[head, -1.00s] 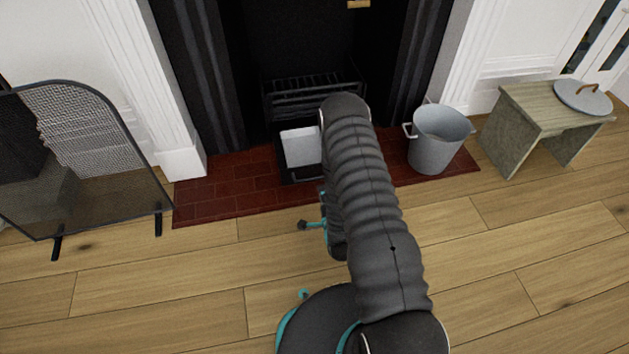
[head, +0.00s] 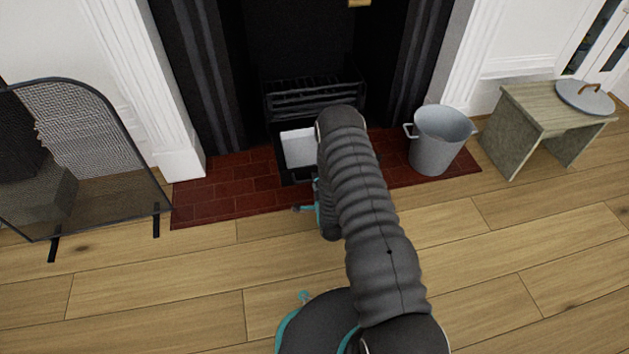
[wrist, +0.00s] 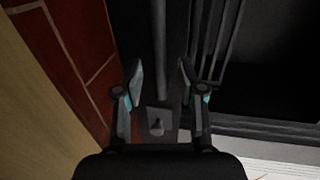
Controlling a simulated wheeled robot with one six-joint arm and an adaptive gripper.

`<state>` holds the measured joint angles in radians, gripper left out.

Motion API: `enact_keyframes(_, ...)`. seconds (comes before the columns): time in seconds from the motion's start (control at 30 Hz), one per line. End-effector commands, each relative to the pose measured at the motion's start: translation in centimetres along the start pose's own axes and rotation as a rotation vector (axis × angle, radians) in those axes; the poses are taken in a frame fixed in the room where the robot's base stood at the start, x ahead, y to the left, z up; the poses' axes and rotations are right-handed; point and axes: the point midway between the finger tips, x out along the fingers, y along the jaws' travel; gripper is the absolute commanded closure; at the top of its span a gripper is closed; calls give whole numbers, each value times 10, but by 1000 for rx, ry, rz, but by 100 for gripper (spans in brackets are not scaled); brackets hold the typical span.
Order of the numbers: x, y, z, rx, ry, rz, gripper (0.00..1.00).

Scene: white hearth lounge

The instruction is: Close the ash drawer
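The ash drawer (head: 299,148) stands open at the foot of the fireplace. It shows in the head view as a dark tray with a pale inside, partly hidden behind my arm. In the wrist view a dark front surface with a long bar (wrist: 160,45) and a small plate with a knob (wrist: 157,122) lies ahead; I take it to be the drawer front. My gripper (wrist: 161,82) is open, its two fingers apart on either side of the line of the bar. Nothing is held. I cannot tell whether the fingers touch the front. My arm hides most of the gripper in the head view.
The red brick hearth (head: 225,190) lies under the drawer. A black grate (head: 312,97) is above it. A grey metal bucket (head: 438,140) stands right, beside a small table (head: 525,110) with a round lid (head: 584,98). A mesh fire screen (head: 90,140) stands left. The wooden floor in front is clear.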

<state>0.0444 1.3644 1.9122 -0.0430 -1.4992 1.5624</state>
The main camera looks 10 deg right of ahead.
Motion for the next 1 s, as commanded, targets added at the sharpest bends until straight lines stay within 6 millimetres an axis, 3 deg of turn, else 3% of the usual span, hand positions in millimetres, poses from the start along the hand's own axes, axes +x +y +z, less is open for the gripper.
enact_keyframes(0.2, 19, 0, 0, 0, 0, 0, 61)
enact_keyframes(0.53, 22, 0, 0, 0, 0, 1, 61)
enact_keyframes(0.7, 21, 0, 0, 0, 0, 1, 100)
enact_keyframes(1.0, 22, 0, 0, 0, 0, 1, 100)
